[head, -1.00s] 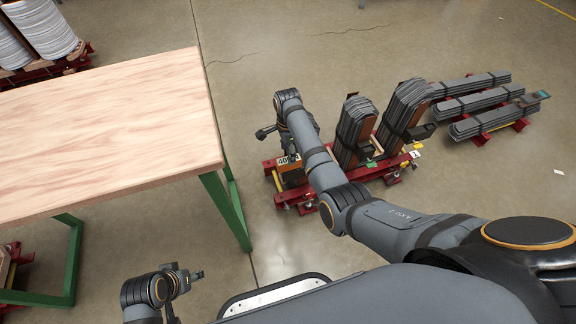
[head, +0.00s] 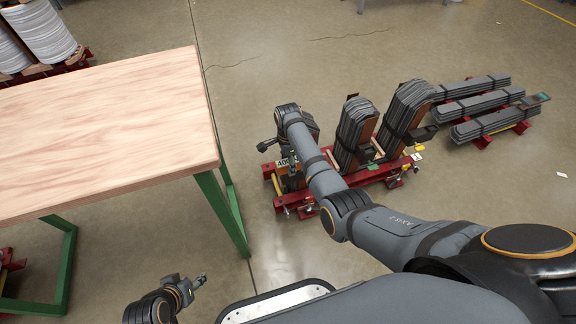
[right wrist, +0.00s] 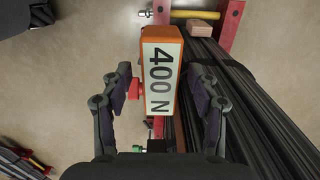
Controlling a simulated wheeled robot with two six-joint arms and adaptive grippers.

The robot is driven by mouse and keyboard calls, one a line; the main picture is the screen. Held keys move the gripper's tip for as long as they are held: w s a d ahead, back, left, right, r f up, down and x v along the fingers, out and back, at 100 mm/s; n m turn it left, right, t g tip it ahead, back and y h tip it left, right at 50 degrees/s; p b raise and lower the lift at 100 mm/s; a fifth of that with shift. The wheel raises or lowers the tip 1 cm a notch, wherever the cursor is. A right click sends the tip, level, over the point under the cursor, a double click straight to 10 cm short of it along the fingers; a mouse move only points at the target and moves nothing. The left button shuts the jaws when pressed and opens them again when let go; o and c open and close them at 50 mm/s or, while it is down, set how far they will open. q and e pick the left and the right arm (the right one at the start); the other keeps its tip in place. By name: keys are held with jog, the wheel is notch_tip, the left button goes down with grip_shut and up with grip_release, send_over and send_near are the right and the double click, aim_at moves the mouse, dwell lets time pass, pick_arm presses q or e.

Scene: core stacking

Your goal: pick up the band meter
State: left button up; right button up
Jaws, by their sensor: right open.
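The band meter (right wrist: 162,70) is an orange block with a white face reading "400 N" and a red knob on its left side in the right wrist view. In the head view only a small part of its label (head: 283,163) shows beside my right arm. My right gripper (right wrist: 165,85) is open, with one finger on each side of the meter; I cannot tell whether either finger touches it. My left gripper (head: 198,282) is low at the left in the head view, away from the meter; its jaw state is unclear.
The meter is by a red rack (head: 360,178) holding strapped dark lamination stacks (head: 355,132). More flat stacks (head: 487,124) lie at the right. A wooden-topped table (head: 100,125) with green legs stands at the left. Bare floor lies between table and rack.

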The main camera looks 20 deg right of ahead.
jog(key=shift+f, duration=0.15)
grip_shut()
dwell(0.5)
